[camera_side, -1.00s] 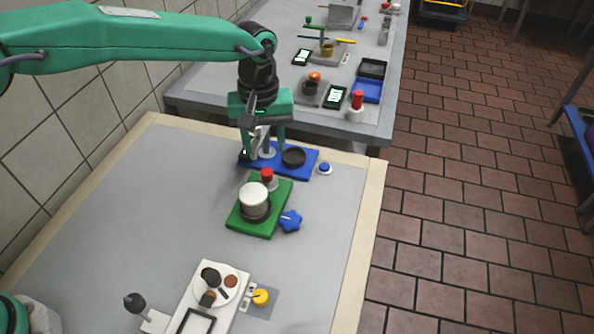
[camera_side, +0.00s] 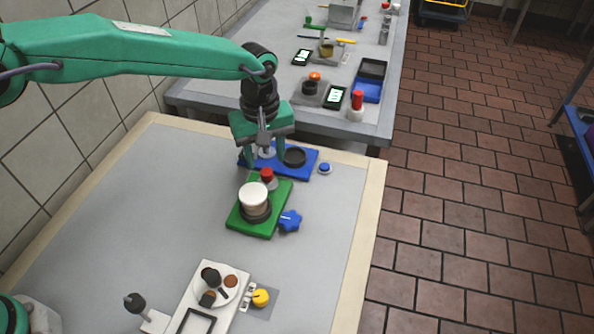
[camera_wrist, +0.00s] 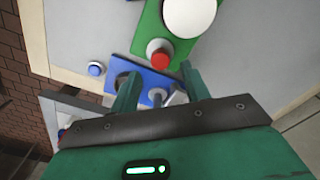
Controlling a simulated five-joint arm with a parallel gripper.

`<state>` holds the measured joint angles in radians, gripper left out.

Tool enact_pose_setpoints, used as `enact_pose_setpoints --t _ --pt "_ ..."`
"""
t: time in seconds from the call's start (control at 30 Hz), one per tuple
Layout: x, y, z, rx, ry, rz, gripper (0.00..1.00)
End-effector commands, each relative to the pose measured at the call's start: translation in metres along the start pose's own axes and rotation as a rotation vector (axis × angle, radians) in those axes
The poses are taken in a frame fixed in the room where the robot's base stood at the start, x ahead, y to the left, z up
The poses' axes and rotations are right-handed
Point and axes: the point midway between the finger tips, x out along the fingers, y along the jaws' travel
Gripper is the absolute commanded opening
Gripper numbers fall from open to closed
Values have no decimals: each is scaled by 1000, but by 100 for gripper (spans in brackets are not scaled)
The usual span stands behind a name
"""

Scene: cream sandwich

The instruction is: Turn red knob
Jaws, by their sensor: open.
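The red knob (camera_side: 267,174) is a small red cap on a pale round base at the far edge of the green board (camera_side: 271,222). It also shows in the wrist view (camera_wrist: 158,55), just ahead of the space between my fingertips. My gripper (camera_side: 264,158) is open and empty, pointing down over the blue board (camera_side: 306,171), just behind the red knob. In the wrist view my gripper (camera_wrist: 160,74) has its fingers apart, and neither visibly touches the knob.
A white cylinder (camera_side: 253,196) stands on the green board in front of the knob. A blue star-shaped knob (camera_side: 290,221) is at its right and a blue button (camera_side: 324,168) beside the blue board. A white board (camera_side: 237,269) is nearer. The left tabletop is clear.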

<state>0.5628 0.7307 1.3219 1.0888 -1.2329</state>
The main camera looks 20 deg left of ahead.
Motion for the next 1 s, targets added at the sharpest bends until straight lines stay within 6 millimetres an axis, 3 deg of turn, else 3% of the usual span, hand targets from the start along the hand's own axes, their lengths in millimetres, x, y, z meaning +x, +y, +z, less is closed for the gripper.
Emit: enact_pose_setpoints --t 0.33,0.73,0.77,0.9,1.0 --pt "38 0 0 1 -1 -2 46" --pt "45 0 0 1 0 0 46" --pt "45 0 0 1 0 0 44" --pt "44 0 0 1 0 0 17" --pt "44 0 0 1 0 0 2"
